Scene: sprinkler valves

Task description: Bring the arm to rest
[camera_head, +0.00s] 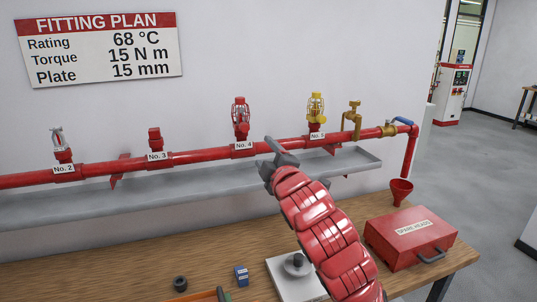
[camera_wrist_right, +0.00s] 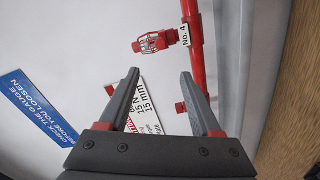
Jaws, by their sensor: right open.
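My right arm (camera_head: 318,228) reaches up from the lower right in the head view. Its gripper (camera_head: 275,155) is in front of the red pipe (camera_head: 210,155), just right of the No. 4 label. In the right wrist view the two fingers of the gripper (camera_wrist_right: 160,90) are apart with nothing between them. The No. 4 sprinkler head (camera_head: 240,117) stands upright on the pipe; it also shows beyond the fingertips in the wrist view (camera_wrist_right: 155,41). I cannot tell whether the gripper touches the pipe or tray. My left gripper is not in view.
A grey tray (camera_head: 100,207) runs under the pipe. Sprinkler heads No. 2 (camera_head: 61,143) and No. 5 (camera_head: 315,107) and a red plug at No. 3 (camera_head: 155,138) stand on the pipe.

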